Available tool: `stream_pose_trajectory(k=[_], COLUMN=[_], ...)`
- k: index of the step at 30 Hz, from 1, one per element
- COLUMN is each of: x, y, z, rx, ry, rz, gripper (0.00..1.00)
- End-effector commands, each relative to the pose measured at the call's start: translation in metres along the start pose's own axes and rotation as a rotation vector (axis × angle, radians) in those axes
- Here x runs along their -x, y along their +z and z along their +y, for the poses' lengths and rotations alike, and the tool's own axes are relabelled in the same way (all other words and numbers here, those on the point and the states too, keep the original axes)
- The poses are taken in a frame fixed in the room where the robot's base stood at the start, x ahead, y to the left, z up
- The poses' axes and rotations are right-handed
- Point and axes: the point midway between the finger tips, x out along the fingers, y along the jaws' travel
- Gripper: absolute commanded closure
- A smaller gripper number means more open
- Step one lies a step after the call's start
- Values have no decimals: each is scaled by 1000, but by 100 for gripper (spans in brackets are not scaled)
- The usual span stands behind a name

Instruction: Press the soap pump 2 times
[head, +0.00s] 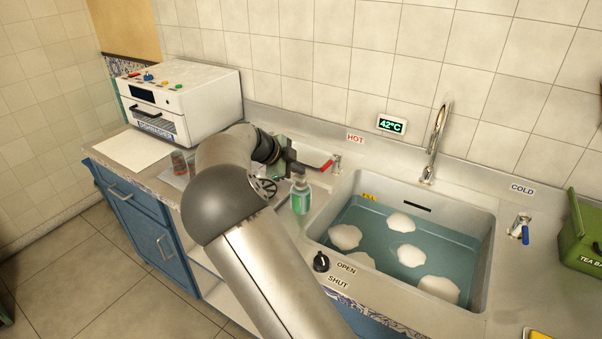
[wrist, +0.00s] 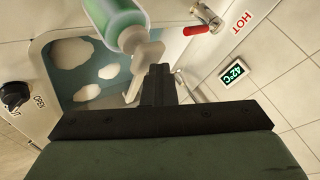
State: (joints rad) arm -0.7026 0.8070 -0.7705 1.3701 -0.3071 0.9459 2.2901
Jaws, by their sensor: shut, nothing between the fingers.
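The soap pump (head: 301,198) is a clear bottle of green liquid with a pale pump head, upright on the counter at the left edge of the sink. In the wrist view its green bottle (wrist: 112,20) is at the top and its pale pump head and nozzle (wrist: 146,58) point down the picture. My gripper (head: 290,166) is at the pump head, its fingers shut and empty. In the wrist view the dark fingertips (wrist: 158,68) overlap the edge of the pump head. I cannot tell whether they touch it.
The sink (head: 480,215) holds water and several white foam clumps. A red HOT tap handle (head: 327,166) is close behind the pump. The black drain knob (head: 321,262) is in front of it.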

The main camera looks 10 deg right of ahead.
Motion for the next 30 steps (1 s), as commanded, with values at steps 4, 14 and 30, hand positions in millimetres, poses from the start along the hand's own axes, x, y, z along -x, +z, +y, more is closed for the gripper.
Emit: stream_pose_trajectory(k=[4, 14, 30], x=[7, 14, 32], y=[-4, -10, -23], z=[-4, -10, -24], rx=[0, 0, -1], ry=[1, 0, -2], rz=[-1, -1, -2], gripper=[100, 100, 100])
